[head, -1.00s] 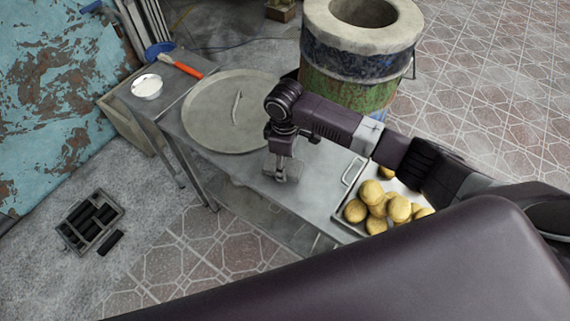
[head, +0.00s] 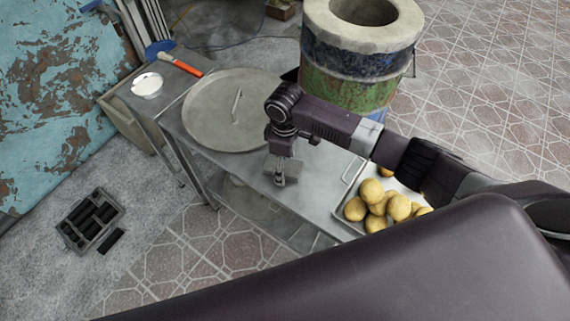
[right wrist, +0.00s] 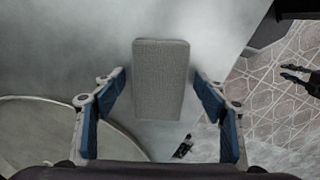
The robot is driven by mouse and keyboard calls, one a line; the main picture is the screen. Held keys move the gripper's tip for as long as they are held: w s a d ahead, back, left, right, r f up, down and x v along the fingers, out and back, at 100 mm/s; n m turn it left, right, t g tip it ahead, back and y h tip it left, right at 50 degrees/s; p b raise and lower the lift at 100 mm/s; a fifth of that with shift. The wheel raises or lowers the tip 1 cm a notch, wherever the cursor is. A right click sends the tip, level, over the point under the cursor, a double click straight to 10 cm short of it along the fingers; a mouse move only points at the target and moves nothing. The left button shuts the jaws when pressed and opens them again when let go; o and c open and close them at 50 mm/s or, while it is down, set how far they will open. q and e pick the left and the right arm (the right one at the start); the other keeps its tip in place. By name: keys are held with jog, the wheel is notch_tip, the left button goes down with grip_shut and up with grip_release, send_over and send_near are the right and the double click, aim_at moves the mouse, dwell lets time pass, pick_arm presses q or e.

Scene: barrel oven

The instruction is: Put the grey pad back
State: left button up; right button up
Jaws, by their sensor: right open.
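The grey pad (right wrist: 160,78) is a flat rounded rectangle with a rough face, on or just above the metal table in the right wrist view. In the head view the pad (head: 290,170) shows partly behind my right gripper (head: 280,180), near the table's front edge. In the right wrist view my right gripper (right wrist: 160,80) is open, with blue-padded fingers on either side of the pad and a gap at each side. I cannot tell whether the pad touches the table fully.
A large round lid (head: 205,118) lies left of the gripper. A tray of potatoes (head: 350,207) stands at the right. The barrel oven (head: 345,80) is behind the table. A white bowl (head: 147,85) and an orange-handled brush (head: 185,67) are at the far left end.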

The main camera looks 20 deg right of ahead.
notch_tip(320, 180, up, 12)
jog(key=b, duration=0.1)
